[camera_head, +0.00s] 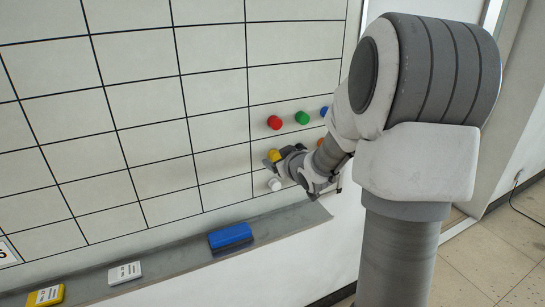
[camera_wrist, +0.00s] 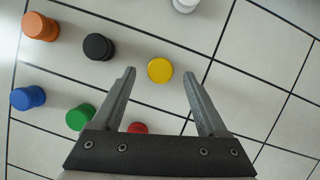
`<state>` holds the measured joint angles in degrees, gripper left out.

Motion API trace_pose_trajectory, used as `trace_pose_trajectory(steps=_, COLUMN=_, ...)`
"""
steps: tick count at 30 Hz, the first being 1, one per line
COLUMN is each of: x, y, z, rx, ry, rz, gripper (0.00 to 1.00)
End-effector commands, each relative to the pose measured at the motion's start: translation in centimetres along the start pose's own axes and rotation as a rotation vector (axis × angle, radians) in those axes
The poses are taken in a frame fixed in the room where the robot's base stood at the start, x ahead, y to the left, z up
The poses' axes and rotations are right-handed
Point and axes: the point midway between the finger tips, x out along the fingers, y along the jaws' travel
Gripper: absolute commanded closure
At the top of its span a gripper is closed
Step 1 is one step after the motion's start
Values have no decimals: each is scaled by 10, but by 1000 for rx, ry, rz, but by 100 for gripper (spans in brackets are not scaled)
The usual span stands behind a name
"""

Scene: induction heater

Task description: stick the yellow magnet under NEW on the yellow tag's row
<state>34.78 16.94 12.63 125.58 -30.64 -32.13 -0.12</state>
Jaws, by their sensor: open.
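The yellow magnet (camera_head: 273,154) is a round knob on the white gridded board, below the red one. It also shows in the wrist view (camera_wrist: 160,70). My gripper (camera_wrist: 159,73) is open, with one fingertip on each side of the yellow magnet in the picture. Whether the fingers reach around it in depth, I cannot tell. In the head view my gripper (camera_head: 280,162) is close to the board at the yellow magnet and partly covers it. The NEW heading is not in view. I cannot make out a yellow tag marking a row on the board.
Red (camera_head: 274,122), green (camera_head: 302,118), blue (camera_head: 325,112), orange (camera_head: 320,142) and white (camera_head: 274,184) magnets surround it; a black one (camera_wrist: 98,46) shows too. The ledge (camera_head: 180,262) holds a blue eraser (camera_head: 230,236), a white block (camera_head: 124,272) and a yellow block (camera_head: 46,295).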

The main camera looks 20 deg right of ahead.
Motion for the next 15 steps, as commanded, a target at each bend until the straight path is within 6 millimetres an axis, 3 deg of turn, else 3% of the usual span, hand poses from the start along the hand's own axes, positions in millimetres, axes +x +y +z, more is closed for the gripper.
trace_pose_trajectory(steps=6, x=15, y=0, z=0, rx=1, ry=-1, rz=0, gripper=24)
trace_pose_trajectory(steps=15, x=16, y=0, z=0, rx=0, ry=0, rz=0, gripper=24)
